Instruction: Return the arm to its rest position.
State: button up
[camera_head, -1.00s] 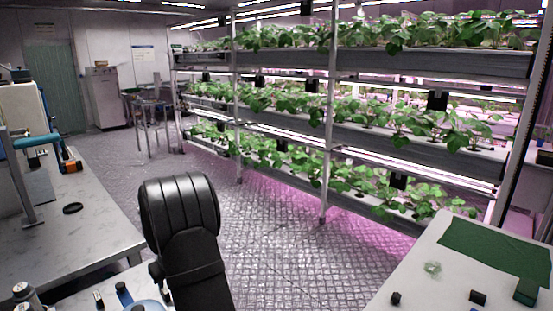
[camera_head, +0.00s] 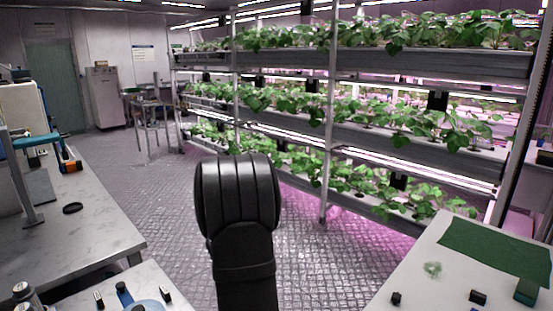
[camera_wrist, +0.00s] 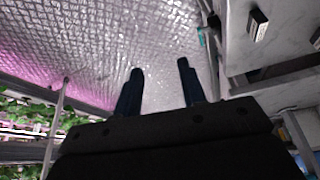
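My gripper (camera_wrist: 160,68) shows in the wrist view as two dark fingers standing apart with bare floor between them. It is open and empty. In the head view a black part of my arm stands upright at the lower middle, in front of the floor, and the gripper fingers are not visible there. The arm is over the aisle between the left bench (camera_head: 85,225) and the right table (camera_head: 425,275).
Tiered racks (camera_head: 420,68) of green plants run along the back and right. A green mat (camera_head: 495,248) lies on the right table. A small table (camera_head: 110,285) with small items stands at the lower left. The patterned floor (camera_head: 300,265) is clear.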

jog(key=w+d+m+h, duration=0.1)
jog(key=w+d+m, duration=0.15)
jog(key=d, duration=0.85)
jog(key=w+d+m+h, duration=0.1)
jog(key=w+d+m, duration=0.15)
jog(key=d, duration=0.85)
jog(key=s+d+m+h, duration=0.1)
jog(key=s+d+m, duration=0.1)
jog(key=d, duration=0.9)
jog(key=s+d+m+h, duration=0.1)
jog(key=s+d+m, duration=0.1)
jog(key=d, duration=1)
jog(key=shift+d+r+m+t, duration=0.15)
jog(key=shift+r+m+t, duration=0.25)
jog(key=shift+m, duration=0.4)
jog(key=shift+s, duration=0.1)
